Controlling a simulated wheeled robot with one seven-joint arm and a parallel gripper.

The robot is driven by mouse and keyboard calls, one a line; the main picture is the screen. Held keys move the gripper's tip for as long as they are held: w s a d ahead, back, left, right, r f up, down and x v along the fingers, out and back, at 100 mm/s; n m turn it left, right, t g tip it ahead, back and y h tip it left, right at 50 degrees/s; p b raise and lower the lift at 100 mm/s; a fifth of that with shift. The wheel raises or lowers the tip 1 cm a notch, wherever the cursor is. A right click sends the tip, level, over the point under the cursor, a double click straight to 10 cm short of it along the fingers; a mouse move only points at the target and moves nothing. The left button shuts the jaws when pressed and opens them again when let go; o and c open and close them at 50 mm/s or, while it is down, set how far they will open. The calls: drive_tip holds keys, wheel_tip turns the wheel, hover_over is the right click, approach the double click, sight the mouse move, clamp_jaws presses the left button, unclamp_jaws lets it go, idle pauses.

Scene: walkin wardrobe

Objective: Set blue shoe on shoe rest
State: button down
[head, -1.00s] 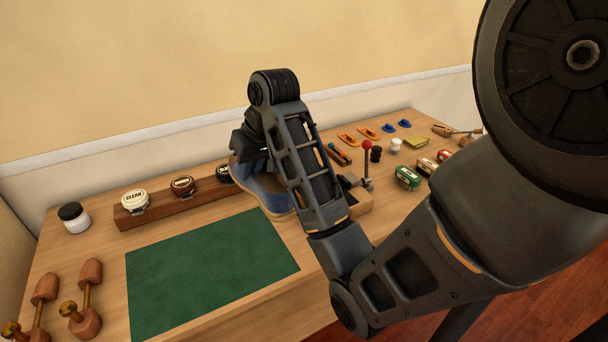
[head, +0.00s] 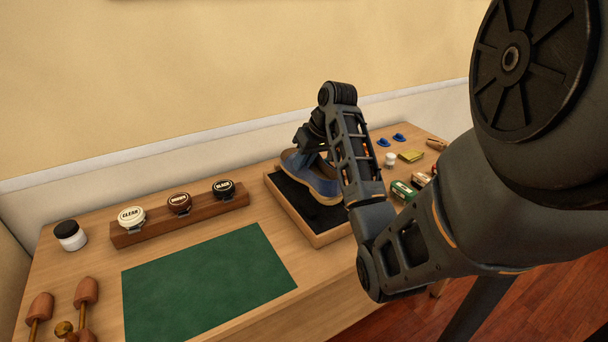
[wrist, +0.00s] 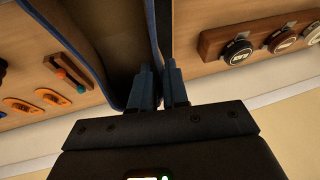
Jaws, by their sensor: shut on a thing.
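The blue shoe (head: 322,185), with a tan sole edge, is over the shallow wooden tray with a dark lining (head: 333,236), which looks like the shoe rest. My gripper (head: 303,148) is at the shoe's back end, and my forearm hides part of the shoe. In the wrist view, my gripper's fingers (wrist: 158,85) are shut on the shoe's blue-edged rim, with its dark opening (wrist: 110,30) in front of them. I cannot tell whether the sole touches the tray.
A wooden holder (head: 215,205) with polish tins and a green mat (head: 205,280) lie left of the tray. A white jar (head: 72,237) and wooden shoe trees (head: 86,292) are farther left. Small boxes (head: 402,190) and blue items (head: 390,140) are at right.

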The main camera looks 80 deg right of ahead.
sight(302, 176)
drive_tip(key=shift+f, duration=2)
drive_tip(key=c, duration=1.1)
unclamp_jaws()
drive_tip(key=shift+f, duration=0.1)
drive_tip(key=p+v, duration=0.3)
drive_tip(key=v, duration=0.9)
drive_tip(key=shift+w+a, duration=0.1)
